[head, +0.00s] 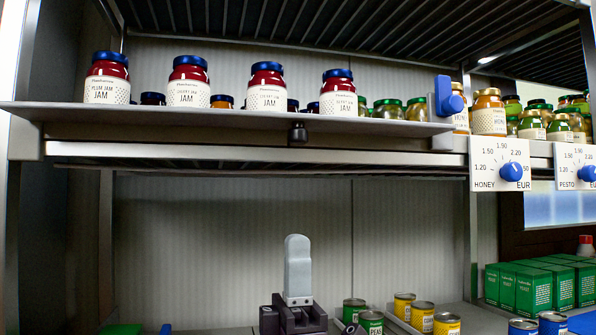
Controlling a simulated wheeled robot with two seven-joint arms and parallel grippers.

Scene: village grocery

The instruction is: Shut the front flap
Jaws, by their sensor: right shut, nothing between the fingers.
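The front flap (230,121) is a long grey panel along the front of the upper shelf. It sticks out toward me, lowered to about level, and I see it nearly edge-on. A small dark knob (297,132) sits at the middle of its near side. A blue turning latch (448,97) is on the frame at the flap's right end. My right gripper (298,265) is below the flap, pointing up, shut and empty. It is apart from the flap, roughly under the knob. My left gripper is not in view.
Several jam jars (267,87) with blue lids stand behind the flap. Honey jars (488,112) and green-lidded jars (532,124) stand to the right, above price dials (497,164). Cans (421,316) and green yeast boxes (533,287) are on the lower shelf. A metal post (20,75) stands at left.

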